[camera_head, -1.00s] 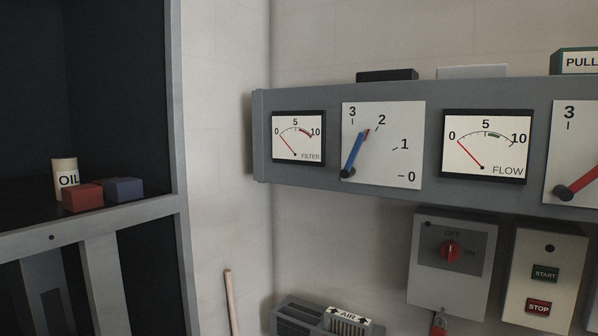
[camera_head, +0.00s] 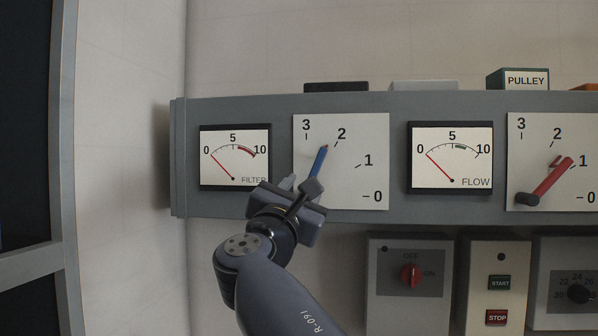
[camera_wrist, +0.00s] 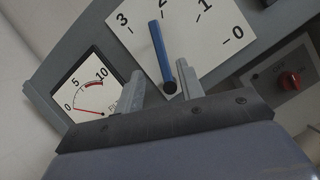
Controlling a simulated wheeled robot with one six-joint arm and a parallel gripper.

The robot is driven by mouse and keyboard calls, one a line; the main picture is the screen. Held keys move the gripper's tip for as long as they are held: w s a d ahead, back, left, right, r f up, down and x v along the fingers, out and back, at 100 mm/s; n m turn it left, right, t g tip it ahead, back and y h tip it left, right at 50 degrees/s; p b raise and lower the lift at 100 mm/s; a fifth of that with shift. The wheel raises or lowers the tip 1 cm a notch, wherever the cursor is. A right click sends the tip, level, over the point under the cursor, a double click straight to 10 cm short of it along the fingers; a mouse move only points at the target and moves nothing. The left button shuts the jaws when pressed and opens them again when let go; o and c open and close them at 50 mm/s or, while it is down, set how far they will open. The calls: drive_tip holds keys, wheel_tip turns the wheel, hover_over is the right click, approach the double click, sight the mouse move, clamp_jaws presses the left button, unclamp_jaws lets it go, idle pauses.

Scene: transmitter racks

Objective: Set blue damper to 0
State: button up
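The blue damper lever (camera_head: 319,161) is on a white dial plate (camera_head: 362,188) marked 3, 2, 1 and 0. It slants up and points close to 2. In the wrist view the blue lever (camera_wrist: 159,49) runs up from its dark round end to between 3 and 2. My gripper (camera_head: 300,184) is in front of the dial's lower left and hides the lever's lower part in the head view. In the wrist view my gripper (camera_wrist: 161,72) has its fingers apart, one to each side of the lever's lower end. I cannot tell whether they touch it.
The FILTER gauge (camera_head: 234,147) is left of the dial and the FLOW gauge (camera_head: 450,145) is right of it. A red lever (camera_head: 548,182) is on a similar dial farther right. Below are a red OFF/ON knob (camera_head: 410,275) and a START/STOP box (camera_head: 497,265).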

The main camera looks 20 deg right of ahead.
sight(314, 172)
drive_tip(key=p+x, duration=0.3)
drive_tip(key=x, duration=0.6)
drive_tip(key=shift+w+d, duration=0.1)
drive_tip(key=shift+w, duration=0.05)
drive_tip(key=shift+c, duration=0.2)
clamp_jaws()
